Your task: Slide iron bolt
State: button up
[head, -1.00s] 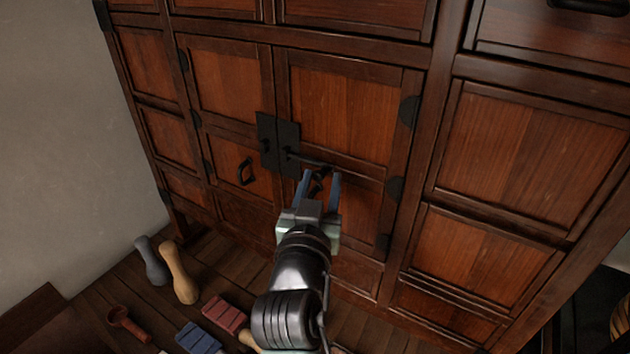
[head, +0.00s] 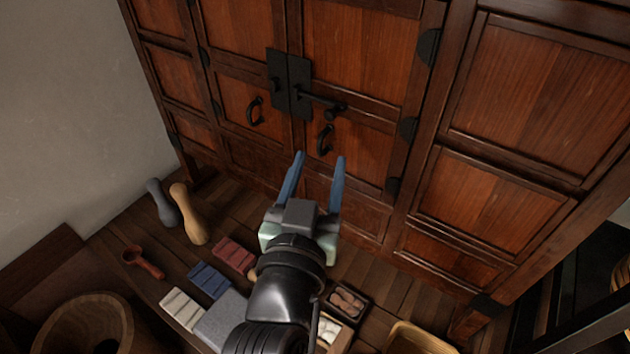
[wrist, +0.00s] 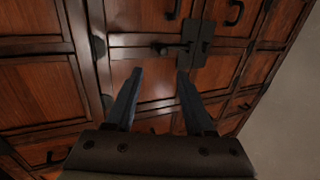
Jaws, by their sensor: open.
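The black iron bolt (head: 319,98) lies across the right door of the wooden cabinet, running right from the dark plates at the door seam, with a knob (head: 335,112) at its right end. The left plate (head: 277,78) and right plate (head: 300,86) stand side by side; I cannot tell how far the bolt reaches into the left one. My gripper (head: 320,157) is open and empty, its blue fingers pointing at the cabinet below the bolt in the picture. In the wrist view the bolt (wrist: 175,49) shows beyond my open fingertips (wrist: 160,72), apart from them.
Loop handles hang on the left door (head: 255,111) and right door (head: 325,140), the latter close above my fingertips in the picture. On the floor are two pestle-like pieces (head: 188,214), a red scoop (head: 143,262), coloured blocks (head: 210,280), a wooden bowl (head: 85,325) and small trays (head: 348,302).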

jog(key=shift+v, duration=1.2)
